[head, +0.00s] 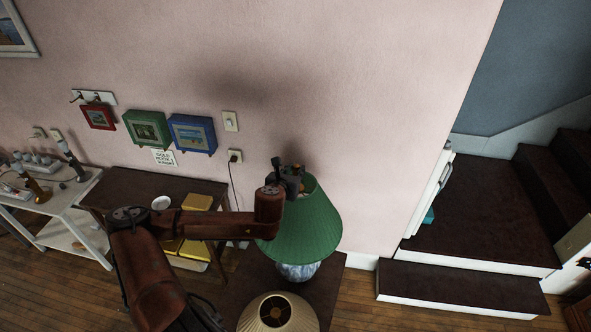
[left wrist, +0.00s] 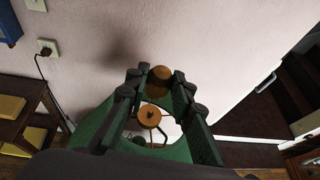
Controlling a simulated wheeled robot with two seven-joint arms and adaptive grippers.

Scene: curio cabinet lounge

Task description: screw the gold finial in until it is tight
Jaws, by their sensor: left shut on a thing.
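The gold finial (left wrist: 160,74) is a small rounded orange-gold piece between my left fingertips in the left wrist view. My left gripper (left wrist: 162,80) is shut on it. In the head view my left gripper (head: 294,178) is at the top opening of a green lampshade (head: 305,222), on a lamp with a blue-and-white base (head: 298,271). Inside the shade, the left wrist view shows a round orange fitting (left wrist: 149,113) with thin metal arms. I cannot tell whether the finial touches its thread. My right gripper is in neither view.
A second lamp with a cream shade (head: 279,316) stands close in front. A dark side table (head: 128,184) with gold boxes (head: 198,202) is to the left. The pink wall, with an outlet (head: 235,156), is close behind. Dark steps (head: 470,245) are at the right.

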